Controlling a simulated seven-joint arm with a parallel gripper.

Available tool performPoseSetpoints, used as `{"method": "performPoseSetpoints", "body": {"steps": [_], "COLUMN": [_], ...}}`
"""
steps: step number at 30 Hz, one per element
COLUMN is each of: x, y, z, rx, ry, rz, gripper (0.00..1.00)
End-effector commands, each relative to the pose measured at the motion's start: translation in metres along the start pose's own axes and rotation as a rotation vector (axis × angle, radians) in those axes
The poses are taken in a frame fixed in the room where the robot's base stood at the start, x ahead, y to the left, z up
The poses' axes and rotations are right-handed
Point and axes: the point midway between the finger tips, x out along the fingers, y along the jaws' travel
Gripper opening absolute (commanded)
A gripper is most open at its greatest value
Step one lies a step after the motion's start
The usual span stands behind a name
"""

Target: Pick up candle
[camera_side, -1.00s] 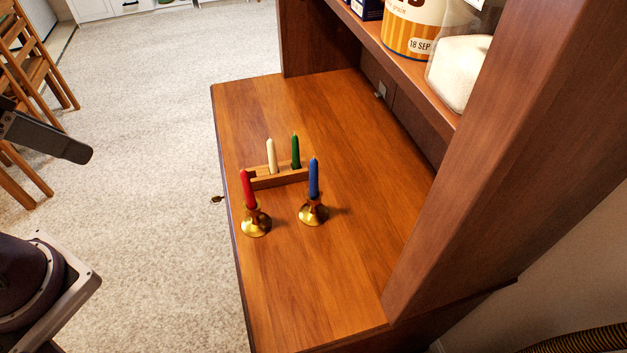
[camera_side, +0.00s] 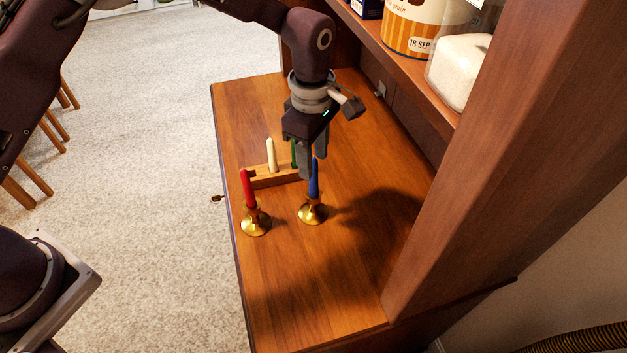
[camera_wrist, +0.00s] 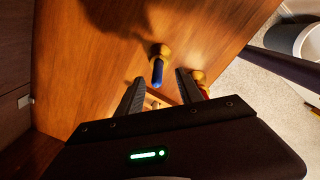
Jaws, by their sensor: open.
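Four coloured candles stand on the wooden hutch top. The blue candle (camera_side: 315,180) is upright in a brass holder (camera_side: 312,212). The red candle (camera_side: 248,190) stands in another brass holder (camera_side: 256,222) to its left. A cream candle (camera_side: 271,155) and a green candle (camera_side: 293,152) stand in a wooden block (camera_side: 275,180) behind; the green one is partly hidden by my gripper. My gripper (camera_side: 306,174) is open, pointing down beside the blue candle's upper part. In the wrist view the blue candle (camera_wrist: 157,72) appears between the spread fingers, without clear contact.
The hutch shelf (camera_side: 405,75) holds a striped canister (camera_side: 410,30) and a clear container with white contents (camera_side: 463,70). A thick upright panel (camera_side: 480,170) stands at right. The front part of the hutch top (camera_side: 300,290) is bare.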

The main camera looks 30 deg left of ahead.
Motion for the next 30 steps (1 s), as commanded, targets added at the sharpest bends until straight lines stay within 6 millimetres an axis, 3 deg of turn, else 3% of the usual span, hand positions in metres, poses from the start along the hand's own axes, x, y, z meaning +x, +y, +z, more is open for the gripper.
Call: {"method": "performPoseSetpoints", "body": {"steps": [10, 18, 19, 25, 30], "x": [0.058, 0.065, 0.065, 0.065, 0.065], "y": [0.004, 0.004, 0.004, 0.004, 0.004], "z": [-0.003, -0.003, -0.003, -0.003, -0.003], "rx": [0.000, 0.002, 0.002, 0.002, 0.002], "ry": [0.001, 0.000, 0.000, 0.000, 0.000], "rz": [-0.003, -0.001, -0.001, -0.001, 0.000], "gripper": [0.43, 0.43, 0.41, 0.02, 0.00]}}
